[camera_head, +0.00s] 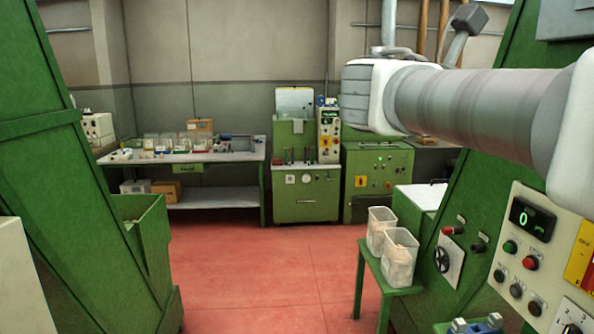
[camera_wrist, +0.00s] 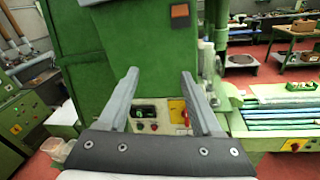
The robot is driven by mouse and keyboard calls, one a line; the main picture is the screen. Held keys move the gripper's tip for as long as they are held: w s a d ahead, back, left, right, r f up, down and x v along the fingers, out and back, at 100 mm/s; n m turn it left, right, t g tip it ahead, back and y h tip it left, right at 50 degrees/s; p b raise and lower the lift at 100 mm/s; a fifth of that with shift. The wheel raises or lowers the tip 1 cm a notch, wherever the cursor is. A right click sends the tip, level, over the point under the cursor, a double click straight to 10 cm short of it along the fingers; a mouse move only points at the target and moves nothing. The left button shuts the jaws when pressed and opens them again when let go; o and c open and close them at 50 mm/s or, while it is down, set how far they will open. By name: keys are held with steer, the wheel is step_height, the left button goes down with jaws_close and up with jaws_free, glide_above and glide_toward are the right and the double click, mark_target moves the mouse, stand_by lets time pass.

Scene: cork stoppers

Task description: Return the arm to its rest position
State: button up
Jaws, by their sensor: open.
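My gripper (camera_wrist: 156,92) shows in the wrist view with its two grey fingers spread wide apart and nothing between them. Beyond the fingers is a green machine with a small control panel (camera_wrist: 158,117). In the head view my arm reaches across the upper right, in front of the green machine there. My gripper itself cannot be made out in the head view. Two clear containers (camera_head: 398,258) with pale contents stand on a small green stand (camera_head: 372,267) below my arm.
A control panel (camera_head: 541,262) with a lit display is at the right. A green machine (camera_head: 60,150) fills the left side. Red floor (camera_head: 262,275) lies clear in the middle. A workbench (camera_head: 190,158) with several containers and a green machine (camera_head: 306,190) stand at the back.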

steer(key=s+a+f+m+y, duration=0.1)
steer(key=s+f+m+y, duration=0.15)
steer(key=f, duration=0.45)
steer(key=s+a+f+m+y, duration=0.2)
steer(key=f+y, duration=0.2)
steer(key=f, duration=0.3)
steer(key=s+a+f+m+y, duration=0.1)
steer(key=s+f+m+y, duration=0.15)
steer(key=f, duration=0.45)
steer(key=s+a+f+m+t+y, duration=0.1)
steer(key=s+a+f+m+y, duration=0.2)
steer(key=a+f+m+y, duration=0.5)
steer(key=a+f+m, duration=0.2)
steer(key=a+f, duration=0.1)
steer(key=shift+s+a+m+t, duration=0.25)
steer(key=shift+s+m+t, duration=0.05)
steer(key=shift+s+m, duration=0.1)
